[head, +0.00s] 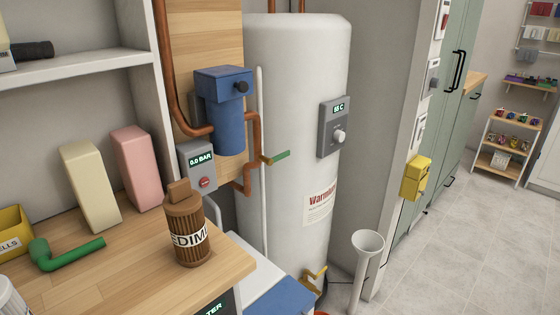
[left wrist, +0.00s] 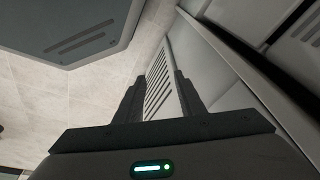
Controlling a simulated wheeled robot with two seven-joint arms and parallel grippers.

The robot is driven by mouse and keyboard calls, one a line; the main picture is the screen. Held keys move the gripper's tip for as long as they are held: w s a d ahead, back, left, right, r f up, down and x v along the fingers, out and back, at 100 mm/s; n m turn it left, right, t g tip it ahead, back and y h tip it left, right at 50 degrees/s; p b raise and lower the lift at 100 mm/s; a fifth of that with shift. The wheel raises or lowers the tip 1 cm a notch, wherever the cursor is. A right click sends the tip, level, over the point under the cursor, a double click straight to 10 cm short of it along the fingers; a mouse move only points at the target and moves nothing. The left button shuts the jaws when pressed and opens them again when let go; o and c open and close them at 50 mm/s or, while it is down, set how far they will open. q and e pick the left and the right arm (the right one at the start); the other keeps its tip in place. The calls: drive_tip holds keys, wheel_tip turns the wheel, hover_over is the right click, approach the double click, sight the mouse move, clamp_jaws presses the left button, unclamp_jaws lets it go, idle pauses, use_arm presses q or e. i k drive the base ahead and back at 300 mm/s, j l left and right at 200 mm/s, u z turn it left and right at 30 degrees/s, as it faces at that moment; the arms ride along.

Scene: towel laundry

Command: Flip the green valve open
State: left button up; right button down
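The green valve handle (head: 279,156) sticks out to the right from a brass fitting on the copper pipe (head: 253,135), in front of the white tank. It lies roughly level, tilted slightly up to the right. Neither gripper is near it in the head view. My left gripper (left wrist: 159,78) shows only in the left wrist view, with its two fingers apart and nothing between them, above a pale tiled floor. My right gripper is in neither view.
A blue filter housing (head: 226,110) and a grey pressure gauge box reading 0.0 BAR (head: 198,165) stand left of the valve. A brown bottle (head: 186,225) and a green bent pipe piece (head: 65,253) are on the wooden counter (head: 120,270). A white funnel (head: 368,245) stands right of the tank (head: 290,90).

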sight(268, 162)
drive_tip(key=i+l+z, duration=0.2)
drive_tip(key=z, duration=0.15)
drive_tip(key=i+l+z, duration=0.25)
drive_tip(key=z, duration=0.15)
drive_tip(key=l, duration=0.1)
